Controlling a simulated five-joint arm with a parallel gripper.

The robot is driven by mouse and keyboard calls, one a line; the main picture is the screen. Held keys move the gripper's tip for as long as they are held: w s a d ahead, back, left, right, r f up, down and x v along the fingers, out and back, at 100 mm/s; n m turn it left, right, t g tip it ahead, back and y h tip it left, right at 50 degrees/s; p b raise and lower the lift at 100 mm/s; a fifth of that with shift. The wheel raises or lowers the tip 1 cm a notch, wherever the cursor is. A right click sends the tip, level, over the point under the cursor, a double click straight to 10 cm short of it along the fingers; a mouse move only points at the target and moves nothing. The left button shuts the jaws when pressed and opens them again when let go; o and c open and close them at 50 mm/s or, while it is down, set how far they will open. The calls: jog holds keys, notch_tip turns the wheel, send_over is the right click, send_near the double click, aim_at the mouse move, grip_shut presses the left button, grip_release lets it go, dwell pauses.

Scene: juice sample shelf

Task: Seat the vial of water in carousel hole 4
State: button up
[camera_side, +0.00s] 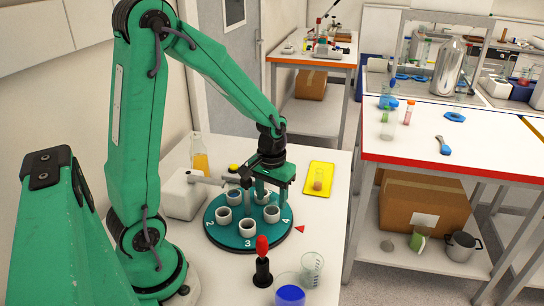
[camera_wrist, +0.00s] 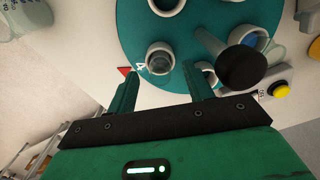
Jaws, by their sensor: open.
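The teal carousel (camera_side: 222,236) carries several white cups and stands on the white table. Carousel hole 4 (camera_side: 271,214) is the cup by the number 4, close to a red triangle; it also shows in the wrist view (camera_wrist: 150,62). A clear glassy rim shows inside that cup, looking like the vial of water (camera_wrist: 161,59); its contents are hard to make out. My gripper (camera_side: 271,192) is over the carousel above this cup. In the wrist view its two fingers (camera_wrist: 160,88) are apart, with nothing between them, just short of the cup.
A post with a dark round top (camera_wrist: 240,66) rises right of cup 4. A yellow tray (camera_side: 326,192) holds a small amber vial (camera_side: 319,178). A red-topped black stand (camera_side: 262,268), a beaker (camera_side: 312,268) and a blue-filled vessel (camera_side: 290,294) stand in front. A white box (camera_side: 183,195) is left.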

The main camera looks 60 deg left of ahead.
aim_at(272, 199)
notch_tip(272, 199, up, 8)
jog(key=shift+f, duration=0.25)
jog(key=shift+r, duration=0.1)
jog(key=shift+d+r, duration=0.1)
jog(key=shift+r, duration=0.05)
jog(key=s+d+r+m+t, duration=0.5)
jog(key=s+d+r, duration=0.2)
jog(key=s+r, duration=0.2)
jog(key=shift+s+r+m+t, duration=0.2)
jog(key=shift+s+m+t, duration=0.1)
jog(key=shift+s, duration=0.15)
jog(key=shift+w+a, duration=0.1)
jog(key=shift+a, duration=0.05)
jog(key=shift+c, duration=0.2)
dwell(1.0)
